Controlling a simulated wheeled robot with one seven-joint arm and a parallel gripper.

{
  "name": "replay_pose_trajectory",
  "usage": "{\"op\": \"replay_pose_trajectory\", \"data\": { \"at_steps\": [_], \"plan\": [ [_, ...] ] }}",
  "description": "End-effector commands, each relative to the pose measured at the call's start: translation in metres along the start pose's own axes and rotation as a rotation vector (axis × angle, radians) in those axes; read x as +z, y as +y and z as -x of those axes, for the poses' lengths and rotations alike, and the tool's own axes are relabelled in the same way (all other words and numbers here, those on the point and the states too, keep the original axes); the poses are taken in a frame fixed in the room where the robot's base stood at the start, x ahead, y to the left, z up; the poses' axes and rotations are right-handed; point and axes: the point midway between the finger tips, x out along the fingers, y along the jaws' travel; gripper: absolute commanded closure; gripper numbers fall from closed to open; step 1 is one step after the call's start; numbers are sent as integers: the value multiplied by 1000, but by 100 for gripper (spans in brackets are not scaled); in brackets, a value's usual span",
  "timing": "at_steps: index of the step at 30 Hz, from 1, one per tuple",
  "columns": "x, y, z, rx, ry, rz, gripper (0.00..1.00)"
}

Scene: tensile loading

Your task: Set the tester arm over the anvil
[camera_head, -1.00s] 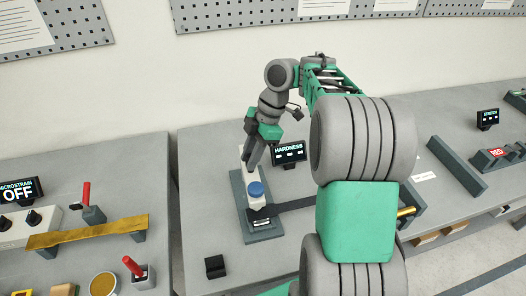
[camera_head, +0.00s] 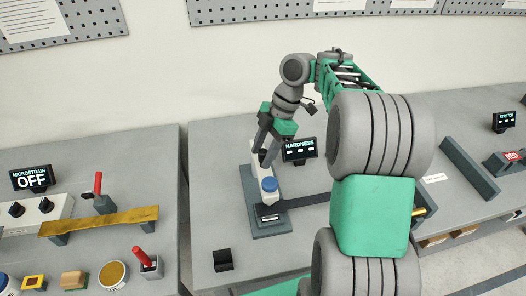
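The hardness tester stands on the middle bench. It has a dark grey base plate (camera_head: 247,187), a long whitish tester arm (camera_head: 262,171) and a blue knob (camera_head: 269,184) on top. The tester arm runs along the plate, with its blue-knobbed front end above the dark anvil area (camera_head: 270,212) near the plate's front. The knob end partly hides the anvil, so exact alignment cannot be judged. My gripper (camera_head: 263,155) points down at the rear part of the tester arm, behind the blue knob. Its two fingers look apart; whether they touch the tester arm is unclear.
A HARDNESS display (camera_head: 300,149) stands close to the right of my gripper. A dark strip (camera_head: 308,201) runs right from the tester and passes behind my arm. A small black block (camera_head: 222,260) lies at the bench front. A gap separates the left bench (camera_head: 150,190).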

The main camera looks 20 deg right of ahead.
Motion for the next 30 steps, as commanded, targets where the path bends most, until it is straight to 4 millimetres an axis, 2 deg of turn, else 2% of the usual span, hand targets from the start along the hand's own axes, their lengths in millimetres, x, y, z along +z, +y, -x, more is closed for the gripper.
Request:
{"op": "replay_pose_trajectory", "data": {
  "at_steps": [5,8,15,18,21,30],
  "plan": [
    [0,0,1,1,0,0,54],
    [-1,0,8,1,0,1,54],
    [-2,1,58,1,-1,1,54],
    [-2,0,74,1,0,0,54],
    [-1,0,79,0,1,0,54],
    [0,0,78,0,0,0,54]
  ]
}}
